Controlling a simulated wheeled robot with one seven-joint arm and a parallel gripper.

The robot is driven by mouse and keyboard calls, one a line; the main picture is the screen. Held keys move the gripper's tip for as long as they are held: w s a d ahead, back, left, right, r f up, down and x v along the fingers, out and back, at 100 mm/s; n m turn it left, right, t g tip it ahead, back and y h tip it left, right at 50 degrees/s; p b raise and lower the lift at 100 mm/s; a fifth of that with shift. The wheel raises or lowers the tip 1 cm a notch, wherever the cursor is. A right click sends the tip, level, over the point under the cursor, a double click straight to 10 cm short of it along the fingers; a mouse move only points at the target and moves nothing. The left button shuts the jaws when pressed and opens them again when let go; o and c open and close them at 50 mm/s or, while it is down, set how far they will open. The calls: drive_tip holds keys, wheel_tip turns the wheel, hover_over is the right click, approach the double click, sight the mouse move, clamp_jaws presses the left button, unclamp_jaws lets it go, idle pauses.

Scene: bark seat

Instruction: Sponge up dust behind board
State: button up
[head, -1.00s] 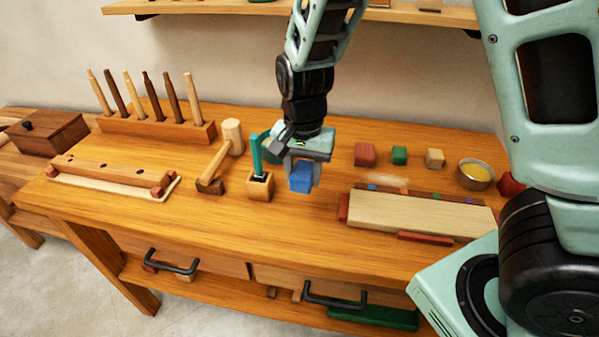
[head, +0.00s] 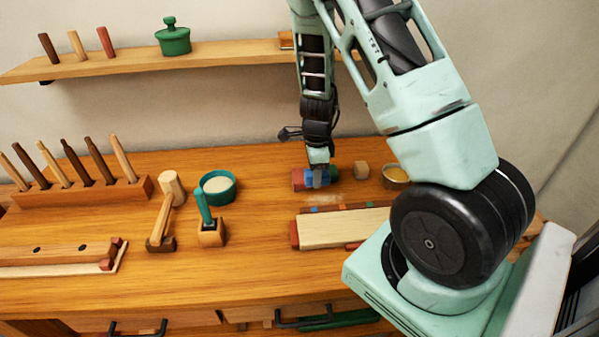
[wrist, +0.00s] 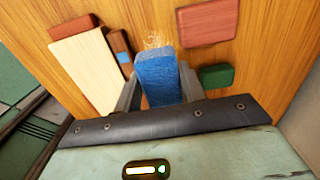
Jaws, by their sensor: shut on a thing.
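My gripper (head: 318,183) is shut on a blue sponge (wrist: 160,80), with one finger on each side of it in the wrist view. In the head view the sponge (head: 310,179) is partly hidden by my gripper. A faint pale patch of dust (head: 322,198) lies on the bench behind the pale board (head: 345,229). My gripper is at the far side of this patch. In the wrist view the dust (wrist: 157,42) shows just beyond the sponge's end, and the board (wrist: 86,73) is to the left. I cannot tell whether the sponge touches the bench.
A red block (head: 297,179) and a green block (head: 333,174) are close beside my gripper. A wooden block (head: 361,171) and a yellow-filled bowl (head: 396,176) stand to the right. A teal bowl (head: 217,188), mallet (head: 165,210) and brush holder (head: 211,235) stand left, with clear bench between.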

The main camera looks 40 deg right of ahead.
sight(331, 198)
drive_tip(key=shift+f+b, duration=2.75)
drive_tip(key=shift+f, duration=0.2)
drive_tip(key=shift+f+b, duration=0.35)
drive_tip(key=shift+f, duration=0.15)
drive_tip(key=shift+s, duration=0.1)
drive_tip(key=shift+s+d+r+b, duration=0.1)
drive_tip(key=shift+s+d+b, duration=0.2)
drive_tip(key=shift+s+d, duration=0.55)
drive_tip(key=shift+s+d+b, duration=0.25)
drive_tip(key=shift+s+d, duration=0.3)
drive_tip(key=shift+d, duration=0.55)
